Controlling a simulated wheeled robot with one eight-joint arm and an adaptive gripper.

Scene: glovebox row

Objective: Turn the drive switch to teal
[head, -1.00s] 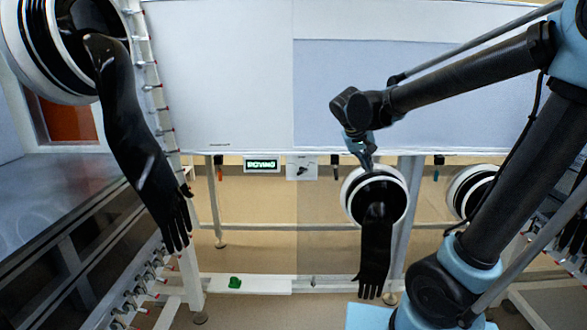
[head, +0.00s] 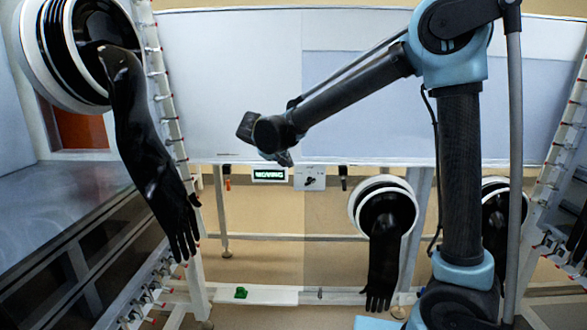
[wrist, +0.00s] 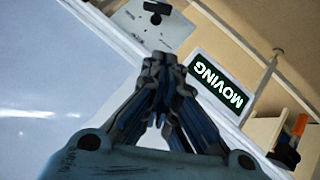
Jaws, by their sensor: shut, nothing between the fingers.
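The drive switch (head: 309,183) is a black knob on a small pale plate below the white panel's lower edge. In the wrist view the plate's knob (wrist: 157,9) shows at the top, with the plate partly cut off by the frame. No teal mark can be made out, nor the setting the knob points to.
Black gloves hang from round ports at left (head: 150,150) and right (head: 384,250). A white panel (head: 230,80) spans the back. A black hanging item (head: 343,178) is right of the switch. A green object (head: 240,293) lies on a low white beam.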

